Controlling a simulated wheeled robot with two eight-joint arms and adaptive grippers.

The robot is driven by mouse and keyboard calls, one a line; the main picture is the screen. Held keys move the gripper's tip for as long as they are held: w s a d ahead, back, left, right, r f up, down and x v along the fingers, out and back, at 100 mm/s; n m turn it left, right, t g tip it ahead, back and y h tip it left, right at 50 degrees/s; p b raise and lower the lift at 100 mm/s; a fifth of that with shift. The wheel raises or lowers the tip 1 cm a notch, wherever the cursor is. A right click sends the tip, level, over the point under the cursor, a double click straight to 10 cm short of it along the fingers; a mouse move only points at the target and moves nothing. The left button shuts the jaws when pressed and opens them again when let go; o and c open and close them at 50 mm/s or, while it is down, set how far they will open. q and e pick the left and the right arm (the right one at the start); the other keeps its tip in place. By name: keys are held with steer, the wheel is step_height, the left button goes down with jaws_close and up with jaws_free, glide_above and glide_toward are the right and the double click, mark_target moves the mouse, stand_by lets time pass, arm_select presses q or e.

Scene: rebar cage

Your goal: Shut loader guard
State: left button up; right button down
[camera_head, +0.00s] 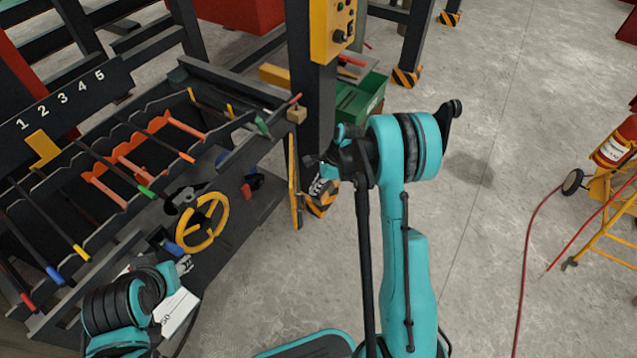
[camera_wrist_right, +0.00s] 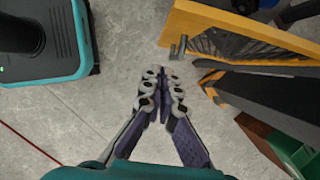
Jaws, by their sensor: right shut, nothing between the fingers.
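The loader guard appears to be the yellow-framed panel (camera_head: 294,182), seen nearly edge-on beside the dark post at the rack's right end. In the right wrist view its yellow frame (camera_wrist_right: 215,27) and dark mesh stand at the upper right, with a small grey handle (camera_wrist_right: 178,48) on the near edge. My right gripper (camera_head: 320,186) is just right of the panel in the head view. The right wrist view shows its fingers (camera_wrist_right: 160,88) together and empty, apart from the handle. My left gripper (camera_head: 184,265) is low at the left, near the rack's front; its fingers are too small to read.
The numbered rack (camera_head: 75,95) holds several bars. A yellow handwheel (camera_head: 203,222) is on its front. A yellow control box (camera_head: 333,30) is on the post, with a green bin (camera_head: 358,103) behind. A fire extinguisher (camera_head: 614,140) on a cart stands at right. Floor between is open.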

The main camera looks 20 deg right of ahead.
arm_select(q)
step_height(320, 180, down, 2)
steer(key=shift+f+b, duration=0.2)
steer(key=shift+b, duration=0.75)
arm_select(e)
steer(key=a+f, duration=0.1)
steer(key=w+a+f, duration=0.1)
steer(key=a, duration=0.3)
steer(key=shift+w+f, duration=0.25)
steer(key=shift+f, duration=0.15)
